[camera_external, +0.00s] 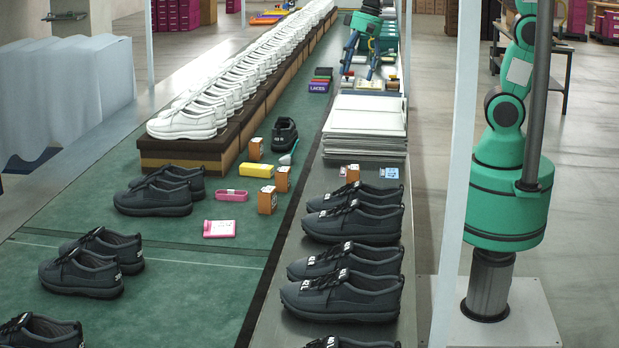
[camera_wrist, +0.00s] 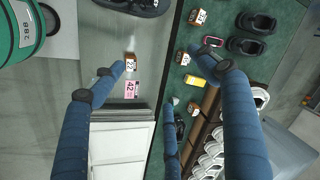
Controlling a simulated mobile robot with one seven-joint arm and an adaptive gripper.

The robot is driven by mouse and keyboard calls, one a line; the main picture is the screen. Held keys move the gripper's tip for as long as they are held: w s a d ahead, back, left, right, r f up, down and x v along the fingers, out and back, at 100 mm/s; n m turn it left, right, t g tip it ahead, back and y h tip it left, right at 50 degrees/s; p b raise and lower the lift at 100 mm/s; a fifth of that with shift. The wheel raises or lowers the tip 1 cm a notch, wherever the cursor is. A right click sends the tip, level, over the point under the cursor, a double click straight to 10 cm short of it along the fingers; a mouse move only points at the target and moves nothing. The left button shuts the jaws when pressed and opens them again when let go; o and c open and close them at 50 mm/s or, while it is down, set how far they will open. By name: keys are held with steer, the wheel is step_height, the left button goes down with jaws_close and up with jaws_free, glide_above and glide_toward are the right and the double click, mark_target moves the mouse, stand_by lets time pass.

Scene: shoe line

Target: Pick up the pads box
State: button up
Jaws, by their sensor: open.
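Several small orange-brown boxes with white labels are in view, and I cannot read which one is the pads box. Three stand on the green belt: a back one (camera_external: 256,148), a right one (camera_external: 282,178) and a front one (camera_external: 267,200). Another box (camera_external: 352,173) stands on the grey strip by the white stack; it also shows in the wrist view (camera_wrist: 130,63). My gripper (camera_external: 357,76) hangs empty with its blue fingers spread, in the air over the strip. In the wrist view my gripper (camera_wrist: 160,75) frames the boxes below, touching none.
A flat white stack (camera_external: 365,125) lies beyond the strip box. A pink 42 card (camera_wrist: 131,88) lies beside it. Dark shoes (camera_external: 345,295) line the near strip. A yellow block (camera_external: 256,170), pink loop (camera_external: 231,195) and pink card (camera_external: 220,229) lie on the belt.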

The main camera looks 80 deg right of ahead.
steer(key=w+d+f+m+g+y+p, duration=0.1)
steer(key=w+d+f+m, duration=0.15)
steer(key=w+f, duration=0.35)
steer(key=w+d+f+m+p, duration=0.1)
steer(key=w+f+m, duration=0.2)
steer(key=w, duration=0.4)
steer(key=m+g+y+p, duration=0.2)
steer(key=m, duration=0.4)
glide_toward(286, 168)
steer(key=shift+s+r, duration=0.15)
steer(key=shift+r, duration=0.05)
steer(key=shift+f, duration=0.1)
steer(key=shift+b+x, duration=0.95)
steer(key=shift+x, duration=3.2)
steer(key=shift+f, duration=0.1)
steer(key=shift+b+x, duration=0.9)
steer(key=shift+x, duration=1.65)
steer(key=c, duration=1.7)
